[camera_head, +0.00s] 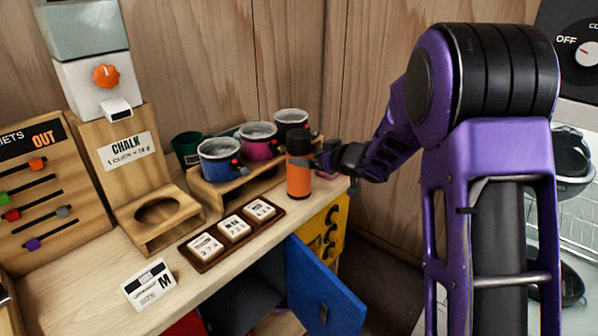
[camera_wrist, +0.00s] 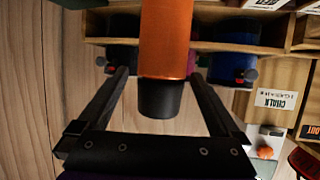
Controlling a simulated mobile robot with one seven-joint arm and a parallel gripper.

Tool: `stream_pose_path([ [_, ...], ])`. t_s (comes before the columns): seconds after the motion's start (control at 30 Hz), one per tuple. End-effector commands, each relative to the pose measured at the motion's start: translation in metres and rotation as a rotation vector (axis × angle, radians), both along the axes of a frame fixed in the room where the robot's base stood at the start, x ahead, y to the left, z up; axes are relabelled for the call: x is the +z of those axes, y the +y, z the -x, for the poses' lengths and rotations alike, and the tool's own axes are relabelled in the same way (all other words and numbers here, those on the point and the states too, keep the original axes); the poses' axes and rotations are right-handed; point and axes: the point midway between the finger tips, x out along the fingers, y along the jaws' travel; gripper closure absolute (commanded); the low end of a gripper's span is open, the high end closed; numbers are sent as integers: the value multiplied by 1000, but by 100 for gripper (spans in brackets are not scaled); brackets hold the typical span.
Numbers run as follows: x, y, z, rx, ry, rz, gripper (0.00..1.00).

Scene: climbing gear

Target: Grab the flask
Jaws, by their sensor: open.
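The flask (camera_head: 299,177) is an orange cylinder with a black cap, upright on the wooden counter near its right end. In the wrist view the flask (camera_wrist: 166,40) appears upside down, its black cap toward my gripper's palm. My gripper (camera_head: 329,157) reaches in from the right at the flask's upper part. In the wrist view my gripper (camera_wrist: 160,78) is open, with one finger on each side of the flask and a visible gap to the cap on both sides. Whether a finger touches the body cannot be told.
A wooden rack with blue (camera_head: 221,159), pink (camera_head: 258,141) and black (camera_head: 291,123) chalk pots stands left of and behind the flask. A tray of tiles (camera_head: 232,232) lies in front. A chalk dispenser (camera_head: 150,200) stands further left. A blue cabinet door (camera_head: 322,290) hangs open below.

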Motion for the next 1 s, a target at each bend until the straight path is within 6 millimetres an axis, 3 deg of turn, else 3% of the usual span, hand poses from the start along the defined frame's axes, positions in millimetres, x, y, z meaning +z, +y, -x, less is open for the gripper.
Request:
stream_pose_path([
  [0.33, -20, 28, -29, 1, 1, 2, 0],
  [0.67, -22, 32, -34, -1, 1, 1, 0],
  [1.0, -22, 32, -34, -1, 0, 0, 61],
])
